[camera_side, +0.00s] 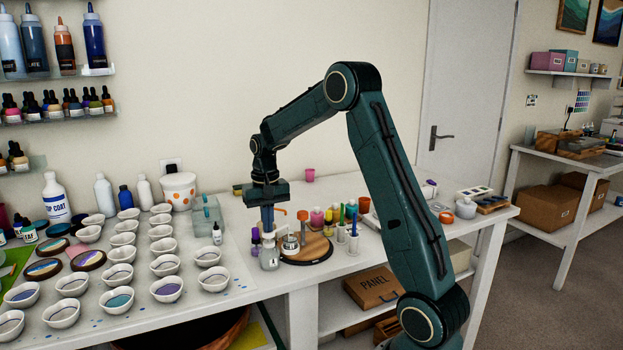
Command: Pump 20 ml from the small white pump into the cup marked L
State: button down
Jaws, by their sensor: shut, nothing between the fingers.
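My gripper (268,228) points straight down over the table, its fingers closed with nothing held. Directly below it stands a small whitish bottle (269,259), which may be the small white pump. Its top is hidden by or merges with the fingertips, so I cannot tell whether they touch. Many white cups stand in rows to the left, such as one at the near right of the rows (214,280). Some hold purple or teal liquid. No letter L is readable on any cup, so I cannot tell which is marked L.
A round wooden board (318,250) with a small metal pot lies right of the bottle. A small dropper bottle (217,234) stands to its left. Coloured bottles and markers stand behind the board. A white spotted bucket (179,193) and a tall TOP COAT bottle (55,199) stand at the back.

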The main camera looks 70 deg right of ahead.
jog(key=shift+r, duration=1)
jog(key=shift+r, duration=0.1)
notch_tip(320, 180, up, 6)
jog(key=shift+f, duration=0.1)
dwell(0.7)
